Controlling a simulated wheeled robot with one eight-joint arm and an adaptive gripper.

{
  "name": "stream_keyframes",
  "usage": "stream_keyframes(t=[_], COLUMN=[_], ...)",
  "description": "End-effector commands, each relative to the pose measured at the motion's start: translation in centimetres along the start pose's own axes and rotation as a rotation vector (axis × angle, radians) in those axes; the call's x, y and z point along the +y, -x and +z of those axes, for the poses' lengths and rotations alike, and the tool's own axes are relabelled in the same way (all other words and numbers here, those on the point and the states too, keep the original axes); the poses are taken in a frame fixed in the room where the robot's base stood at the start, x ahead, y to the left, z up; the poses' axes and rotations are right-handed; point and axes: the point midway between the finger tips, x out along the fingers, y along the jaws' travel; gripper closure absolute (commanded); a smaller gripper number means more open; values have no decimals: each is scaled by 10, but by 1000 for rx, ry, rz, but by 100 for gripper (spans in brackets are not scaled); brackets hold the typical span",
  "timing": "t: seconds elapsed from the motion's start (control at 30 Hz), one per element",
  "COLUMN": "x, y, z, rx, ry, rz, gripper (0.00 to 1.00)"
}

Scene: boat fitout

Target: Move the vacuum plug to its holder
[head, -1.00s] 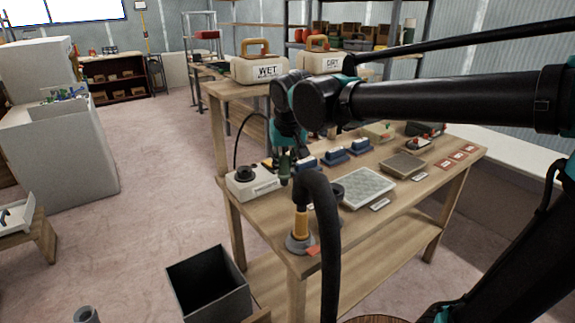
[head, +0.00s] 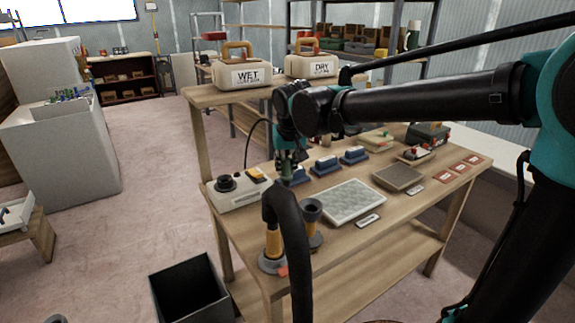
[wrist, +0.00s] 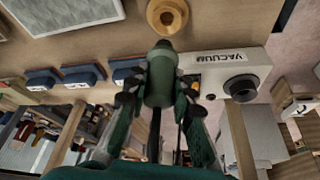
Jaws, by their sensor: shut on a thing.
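My gripper (wrist: 160,82) is shut on a dark green cylinder, which appears to be the vacuum plug (wrist: 159,72). Its dark tip points toward the top of the wrist view. In the head view my gripper (head: 289,168) is above the workbench, right of the vacuum unit (head: 238,190). That unit shows its VACUUM label (wrist: 220,57) and a black knob in the wrist view. A round tan piece with a dark centre (wrist: 167,14) lies just beyond the plug tip, apart from it as far as I can tell. I cannot tell whether this is the holder.
Blue blocks (head: 326,165) and a pale tray (head: 347,202) stand on the bench. An open dark bin (head: 190,290) is on the floor.

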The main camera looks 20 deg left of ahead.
Motion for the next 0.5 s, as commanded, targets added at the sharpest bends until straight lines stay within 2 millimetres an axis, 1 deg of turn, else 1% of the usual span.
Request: stream_keyframes(t=[0.5], x=[0], y=[-26], z=[11], rx=[0], ry=[0], rz=[0], gripper=[100])
